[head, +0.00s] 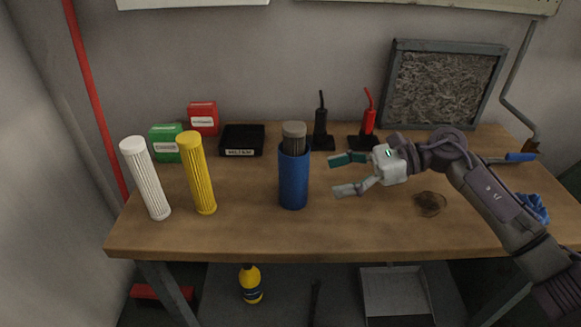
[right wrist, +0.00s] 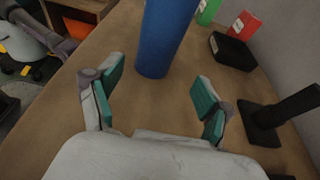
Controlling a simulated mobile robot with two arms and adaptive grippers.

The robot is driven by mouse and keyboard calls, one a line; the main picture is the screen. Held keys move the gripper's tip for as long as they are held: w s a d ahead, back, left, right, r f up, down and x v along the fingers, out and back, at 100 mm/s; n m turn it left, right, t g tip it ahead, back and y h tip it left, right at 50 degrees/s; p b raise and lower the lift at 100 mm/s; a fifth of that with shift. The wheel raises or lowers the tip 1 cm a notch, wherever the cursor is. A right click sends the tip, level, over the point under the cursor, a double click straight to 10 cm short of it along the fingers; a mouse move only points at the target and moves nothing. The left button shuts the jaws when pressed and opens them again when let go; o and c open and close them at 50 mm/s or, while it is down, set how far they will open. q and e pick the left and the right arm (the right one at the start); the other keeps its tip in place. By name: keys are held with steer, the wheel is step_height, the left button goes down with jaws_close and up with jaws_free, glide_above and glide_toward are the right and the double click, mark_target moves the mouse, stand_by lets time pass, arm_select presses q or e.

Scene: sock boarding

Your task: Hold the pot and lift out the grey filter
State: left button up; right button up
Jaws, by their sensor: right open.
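The blue pot (head: 293,180) stands upright near the middle of the wooden bench. The grey filter (head: 294,136) sits inside it, with its grey cap and ribbed top showing above the rim. My right gripper (head: 340,174) is open and empty, to the right of the pot and apart from it. In the right wrist view the lower part of the pot (right wrist: 165,38) rises ahead, beyond the open fingers (right wrist: 155,83); the filter is out of that view. My left gripper is not in the head view.
A white filter (head: 146,178) and a yellow filter (head: 197,173) stand at left. Behind are a green box (head: 164,143), a red box (head: 203,118), a black tray (head: 242,139) and black (head: 320,128) and red (head: 368,118) handled tools. A dark stain (head: 430,203) lies at right. The bench front is clear.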

mark_target(299, 188)
steer(key=shift+s+a, duration=0.3)
steer(key=shift+a, duration=0.05)
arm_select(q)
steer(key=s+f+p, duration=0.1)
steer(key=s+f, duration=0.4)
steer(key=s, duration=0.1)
arm_select(e)
steer(key=x, duration=0.4)
steer(key=shift+a+f, duration=0.1)
steer(key=shift+f, duration=0.2)
steer(key=b+x, duration=0.1)
steer(key=x, duration=0.1)
steer(key=shift+a+f, duration=0.2)
steer(key=shift+a, duration=0.15)
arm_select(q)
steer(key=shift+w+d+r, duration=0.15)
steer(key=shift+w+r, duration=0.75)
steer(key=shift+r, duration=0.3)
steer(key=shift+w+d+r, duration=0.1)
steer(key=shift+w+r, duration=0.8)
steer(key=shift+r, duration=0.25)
arm_select(e)
steer(key=shift+a, duration=0.35)
steer(key=shift+c, duration=0.3)
